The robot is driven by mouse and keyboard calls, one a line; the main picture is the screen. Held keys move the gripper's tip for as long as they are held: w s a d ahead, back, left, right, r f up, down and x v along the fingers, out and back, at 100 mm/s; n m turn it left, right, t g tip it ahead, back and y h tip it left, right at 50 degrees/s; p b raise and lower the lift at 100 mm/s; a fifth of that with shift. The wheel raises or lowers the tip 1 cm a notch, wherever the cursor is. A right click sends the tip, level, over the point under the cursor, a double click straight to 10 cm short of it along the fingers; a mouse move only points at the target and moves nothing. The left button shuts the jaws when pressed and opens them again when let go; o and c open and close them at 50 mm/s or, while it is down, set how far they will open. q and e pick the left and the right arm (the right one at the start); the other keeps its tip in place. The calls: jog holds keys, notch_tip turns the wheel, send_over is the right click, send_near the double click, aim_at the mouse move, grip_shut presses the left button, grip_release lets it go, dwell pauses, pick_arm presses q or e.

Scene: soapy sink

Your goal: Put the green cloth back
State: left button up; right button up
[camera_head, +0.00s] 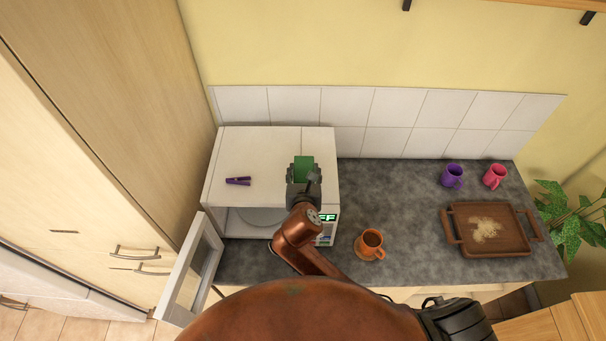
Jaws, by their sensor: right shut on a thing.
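The green cloth (303,165) is a small dark green piece at the top of the white microwave (270,150). My right gripper (304,178) is at the cloth's near edge and shut on it. Whether the cloth rests on the microwave top or hangs just above it, I cannot tell. The gripper hides the cloth's near end. My left gripper is not in view.
A purple peg-like item (238,181) lies on the microwave's left top. The microwave door (193,270) stands open. An orange mug (371,241), a purple mug (452,175), a pink mug (494,176) and a brown tray (512,238) with pale crumbs are on the counter (400,200).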

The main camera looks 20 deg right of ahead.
aim_at(303, 176)
jog(key=shift+w+f, duration=0.4)
jog(key=shift+f, duration=0.2)
jog(key=f, duration=0.1)
jog(key=f+p, duration=0.1)
jog(key=f, duration=0.1)
jog(key=shift+w+d, duration=0.15)
jog(key=shift+w, duration=0.25)
jog(key=shift+f, duration=0.3)
jog(key=shift+s, duration=0.1)
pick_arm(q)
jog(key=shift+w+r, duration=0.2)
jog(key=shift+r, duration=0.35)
pick_arm(e)
jog(key=shift+f, duration=0.2)
jog(key=o, duration=0.6)
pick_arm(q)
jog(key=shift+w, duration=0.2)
pick_arm(e)
jog(key=o, duration=0.4)
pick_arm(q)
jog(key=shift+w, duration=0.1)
